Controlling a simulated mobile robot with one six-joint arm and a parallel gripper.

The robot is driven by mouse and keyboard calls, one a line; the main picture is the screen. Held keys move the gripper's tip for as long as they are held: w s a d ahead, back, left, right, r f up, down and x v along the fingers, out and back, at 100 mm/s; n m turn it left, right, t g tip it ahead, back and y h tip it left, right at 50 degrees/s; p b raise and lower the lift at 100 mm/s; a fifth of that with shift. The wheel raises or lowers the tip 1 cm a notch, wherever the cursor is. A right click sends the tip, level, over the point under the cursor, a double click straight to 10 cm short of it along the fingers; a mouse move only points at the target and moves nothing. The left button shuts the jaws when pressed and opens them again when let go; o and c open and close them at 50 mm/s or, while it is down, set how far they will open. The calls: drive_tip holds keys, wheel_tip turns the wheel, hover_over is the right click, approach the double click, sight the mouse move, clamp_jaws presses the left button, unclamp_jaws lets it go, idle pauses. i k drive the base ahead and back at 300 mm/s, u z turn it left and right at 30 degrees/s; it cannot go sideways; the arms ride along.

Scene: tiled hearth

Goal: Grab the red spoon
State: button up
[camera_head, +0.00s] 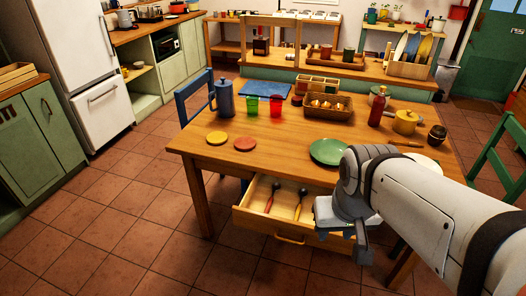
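A spoon with a red handle and dark bowl (270,200) lies in the open drawer (249,214) at the front of the wooden table. A second utensil with a yellow handle and dark head (299,206) lies to its right in the same drawer. My gripper (345,240) is to the right of both, over the drawer's right part, apart from the red spoon. Its fingers are small and partly hidden by its own body, so I cannot tell whether they are open. The drawer's right part is hidden behind my arm.
The wooden table (190,147) carries yellow and red discs (244,144), a green plate (327,151), cups, a blue pot (224,98), a basket (329,107) and a red bottle (376,110). A blue chair (192,97) stands at left, a green chair (497,150) at right. Tiled floor at front left is clear.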

sight(275, 186)
drive_tip(key=z, duration=0.05)
drive_tip(key=i, duration=1)
drive_tip(key=u, duration=0.05)
